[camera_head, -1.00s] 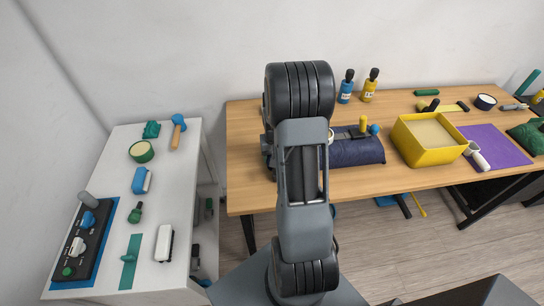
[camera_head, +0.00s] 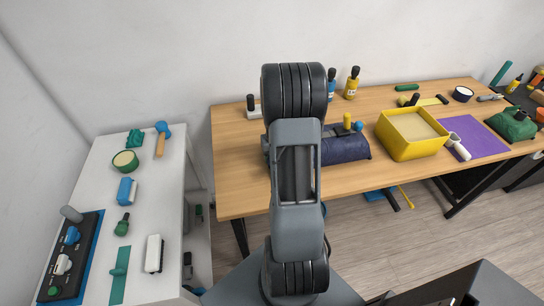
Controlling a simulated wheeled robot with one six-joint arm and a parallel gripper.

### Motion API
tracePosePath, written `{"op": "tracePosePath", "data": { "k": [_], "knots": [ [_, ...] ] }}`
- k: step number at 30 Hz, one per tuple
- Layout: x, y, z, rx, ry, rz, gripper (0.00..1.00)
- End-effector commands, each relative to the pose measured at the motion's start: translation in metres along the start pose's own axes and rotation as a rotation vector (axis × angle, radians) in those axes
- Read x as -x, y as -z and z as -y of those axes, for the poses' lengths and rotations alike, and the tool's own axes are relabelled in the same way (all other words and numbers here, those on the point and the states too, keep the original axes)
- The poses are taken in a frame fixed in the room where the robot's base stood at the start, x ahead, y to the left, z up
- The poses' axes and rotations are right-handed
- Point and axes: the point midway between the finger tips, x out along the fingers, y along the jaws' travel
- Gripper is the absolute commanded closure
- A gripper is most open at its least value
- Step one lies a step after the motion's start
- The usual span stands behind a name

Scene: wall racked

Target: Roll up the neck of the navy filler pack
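The navy filler pack (camera_head: 345,149) lies on the wooden table, behind and to the right of my arm. My arm covers its left part. Small yellow and blue pieces (camera_head: 352,124) show at its upper edge; I cannot tell whether they are on it or behind it. The pack's neck cannot be made out. My gripper is hidden behind my own arm links, so its fingers and their distance from the pack do not show.
A yellow box (camera_head: 412,146) with a pale inside stands right of the pack, near a purple mat (camera_head: 474,138). Blue and yellow bottles (camera_head: 352,83) stand at the back. A white side table (camera_head: 178,215) with tools is on the left.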

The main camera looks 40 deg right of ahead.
Motion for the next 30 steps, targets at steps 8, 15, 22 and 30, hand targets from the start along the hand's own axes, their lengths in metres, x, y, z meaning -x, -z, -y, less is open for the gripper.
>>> {"op": "tracePosePath", "data": {
  "k": [8,15,22,30],
  "knots": [
    [0.0008,0.0006,-0.0020,0.000,-0.002,-0.002,0.29],
    [0.0007,0.0006,-0.0038,-0.002,-0.004,-0.003,0.11],
    [0.0007,0.0006,-0.0061,-0.005,-0.006,-0.003,0.12],
    [0.0021,0.0009,-0.0061,-0.005,-0.006,-0.005,0.12]
  ]
}}
